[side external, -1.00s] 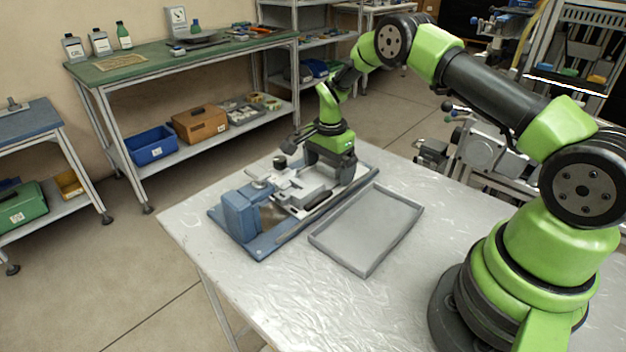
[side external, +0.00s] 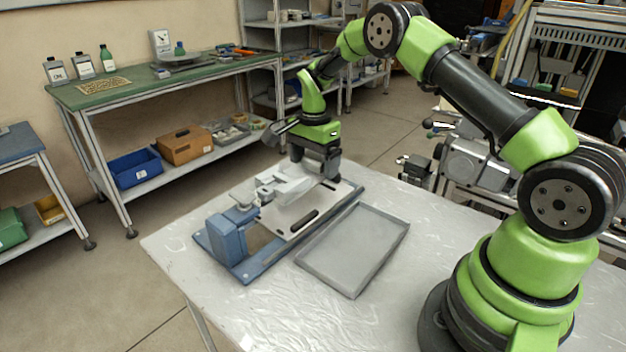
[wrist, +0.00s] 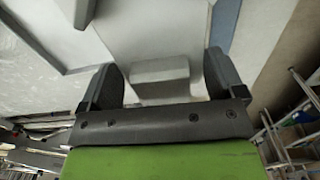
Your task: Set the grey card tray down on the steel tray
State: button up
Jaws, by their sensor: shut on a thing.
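The grey card tray (side external: 290,184) is a pale, low shape hanging just above the blue-edged fixture in the side view. My gripper (side external: 318,168) is shut on its right end. In the wrist view my gripper's two dark fingers (wrist: 162,75) stand on either side of a pale raised block (wrist: 160,88) of the card tray. The steel tray (side external: 374,255) is a shallow, rimmed, empty grey tray on the table, to the right of the fixture. Part of a grey rimmed tray also shows at the wrist view's upper left.
The fixture (side external: 262,262) has a blue base plate, a blue block (side external: 226,238) at its left end and a dark slot in its pale top. The table (side external: 225,303) is clear in front of the steel tray. A green-topped bench stands behind at left.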

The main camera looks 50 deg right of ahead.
jog(key=r, duration=0.3)
jog(key=shift+s+d+r, duration=0.1)
jog(key=shift+s+r, duration=0.05)
jog(key=shift+s, duration=0.25)
send_near(370, 229)
notch_tip(370, 229, down, 2)
jog(key=shift+s+f, duration=0.1)
jog(key=shift+f, duration=2.5)
jog(key=o, duration=0.8)
jog(key=shift+f, duration=0.1)
jog(key=shift+c, duration=0.2)
jog(key=s+a+r+n+t, duration=0.1)
jog(key=a+r+n+t, duration=0.15)
jog(key=r, duration=0.95)
jog(key=s+a+r+n+t, duration=0.1)
jog(key=a+r+n, duration=0.3)
jog(key=r, duration=0.8)
jog(key=s+a+r+n+t+y, duration=0.2)
jog(key=s+a+r+n+t, duration=0.1)
jog(key=s+a+r+n, duration=0.3)
jog(key=shift+s+a+r+n+t, duration=0.35)
jog(key=shift+s+a+n, duration=0.2)
jog(key=shift+s+n, duration=0.5)
